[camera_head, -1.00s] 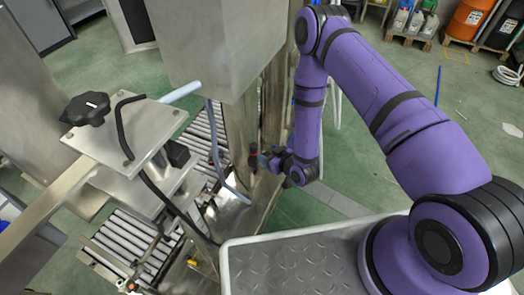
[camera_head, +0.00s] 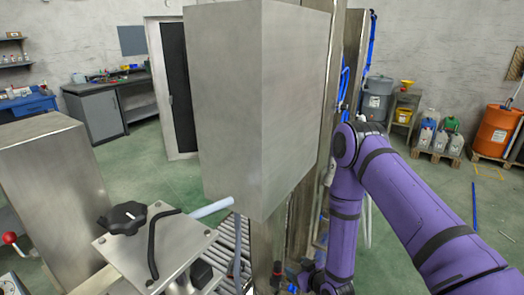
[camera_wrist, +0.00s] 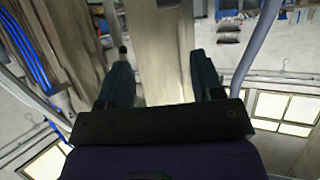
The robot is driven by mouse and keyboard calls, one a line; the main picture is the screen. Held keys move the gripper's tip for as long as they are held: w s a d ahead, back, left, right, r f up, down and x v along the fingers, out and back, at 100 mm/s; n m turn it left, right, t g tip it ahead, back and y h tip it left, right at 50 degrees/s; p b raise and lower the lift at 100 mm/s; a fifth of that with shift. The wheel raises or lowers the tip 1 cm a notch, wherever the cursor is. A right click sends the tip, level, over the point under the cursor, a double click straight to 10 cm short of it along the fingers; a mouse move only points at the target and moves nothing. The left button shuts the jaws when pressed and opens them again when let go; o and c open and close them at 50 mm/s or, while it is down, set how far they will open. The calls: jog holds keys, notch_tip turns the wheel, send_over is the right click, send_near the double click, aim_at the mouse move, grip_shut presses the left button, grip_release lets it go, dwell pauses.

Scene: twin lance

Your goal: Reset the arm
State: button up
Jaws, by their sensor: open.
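My gripper (camera_wrist: 165,85) shows in the wrist view with its two dark fingers spread apart and nothing between them. Beyond the fingers is a blurred, wood-toned upright surface. In the head view my purple arm runs along the right side and bends down at the elbow. Its wrist end is low in the picture near the steel machine column, and the gripper itself cannot be made out there.
A large steel box (camera_head: 262,100) stands close left of my arm. A plate with a black knob (camera_head: 122,217) and a roller conveyor (camera_head: 232,243) are below it. An orange drum (camera_head: 494,130) and jugs (camera_head: 438,132) stand far right. Green floor is open between.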

jog(key=w+d+r+g+h, duration=0.15)
jog(key=w+r, duration=0.25)
jog(key=r, duration=0.5)
jog(key=w+d+r+t+h, duration=0.1)
jog(key=w+d+r, duration=0.2)
jog(key=r, duration=0.7)
jog(key=s+d+r+m+g+h, duration=0.1)
jog(key=s+d+r, duration=0.15)
jog(key=r, duration=0.65)
jog(key=s+d+r+m+g+h, duration=0.1)
jog(key=s+d+r+h, duration=0.15)
jog(key=r, duration=0.55)
jog(key=s+d+r+m+g, duration=0.1)
jog(key=s+d+r, duration=0.1)
jog(key=s+r, duration=0.4)
jog(key=s+d+r+m+g, duration=0.1)
jog(key=s+r, duration=0.5)
jog(key=s, duration=0.8)
jog(key=s+d+r+m+g, duration=0.1)
jog(key=s+d+r, duration=0.3)
jog(key=s, duration=0.6)
notch_tip(320, 180, up, 3)
jog(key=shift+s+d+f+m+h, duration=0.15)
jog(key=shift+s+d+m+h, duration=0.2)
jog(key=shift+m, duration=0.45)
jog(key=shift+a, duration=0.1)
